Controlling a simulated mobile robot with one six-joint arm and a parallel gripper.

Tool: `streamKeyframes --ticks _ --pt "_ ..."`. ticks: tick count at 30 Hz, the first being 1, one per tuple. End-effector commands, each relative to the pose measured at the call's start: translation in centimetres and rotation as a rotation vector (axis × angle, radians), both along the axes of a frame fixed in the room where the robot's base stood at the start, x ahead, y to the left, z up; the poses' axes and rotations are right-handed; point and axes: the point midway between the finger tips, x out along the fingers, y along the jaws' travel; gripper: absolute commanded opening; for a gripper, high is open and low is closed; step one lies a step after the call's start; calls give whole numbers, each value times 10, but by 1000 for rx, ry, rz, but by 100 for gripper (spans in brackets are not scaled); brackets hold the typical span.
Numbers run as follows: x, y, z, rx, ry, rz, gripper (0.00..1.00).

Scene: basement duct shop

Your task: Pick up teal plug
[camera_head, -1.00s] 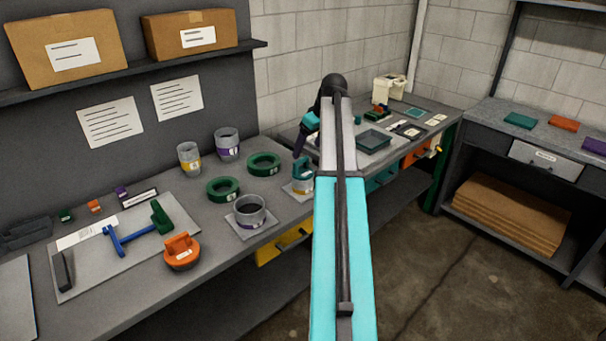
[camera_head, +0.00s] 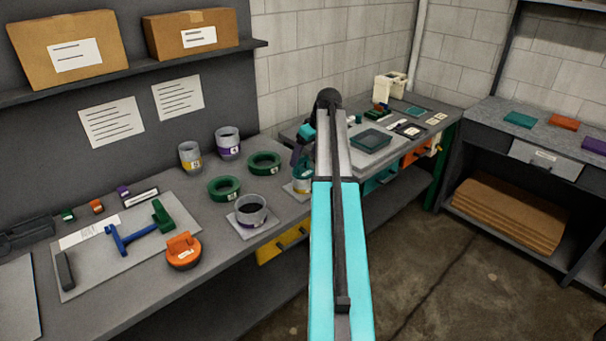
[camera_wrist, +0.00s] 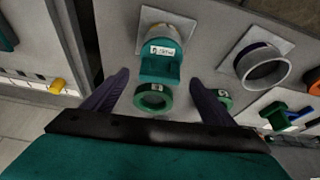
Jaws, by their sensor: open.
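The teal plug (camera_head: 303,175) has a block handle and a white label. It is over a square pale plate near the bench's right end, partly hidden behind my arm in the head view. In the wrist view the plug (camera_wrist: 160,67) shows at upper centre, its handle towards me. My gripper (camera_wrist: 159,77) is open, with one dark finger left of the handle and one right of it. There is room on both sides, and nothing is held. In the head view my gripper (camera_head: 299,152) is above and just behind the plug; its far finger is hidden.
A green ring (camera_head: 264,162) lies behind and left of the plug; it appears just below the plug in the wrist view (camera_wrist: 153,98). A grey collar (camera_head: 251,211) stands on its own plate to the left. An orange plug (camera_head: 182,251) and a blue-and-green tool (camera_head: 133,236) are farther left.

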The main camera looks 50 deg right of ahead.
Motion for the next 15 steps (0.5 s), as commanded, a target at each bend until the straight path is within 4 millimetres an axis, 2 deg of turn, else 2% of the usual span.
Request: streamKeyframes --ticks 9,15 --pt "10 -1 -28 1 2 -1 78" --pt "14 -1 -38 1 2 -1 78"
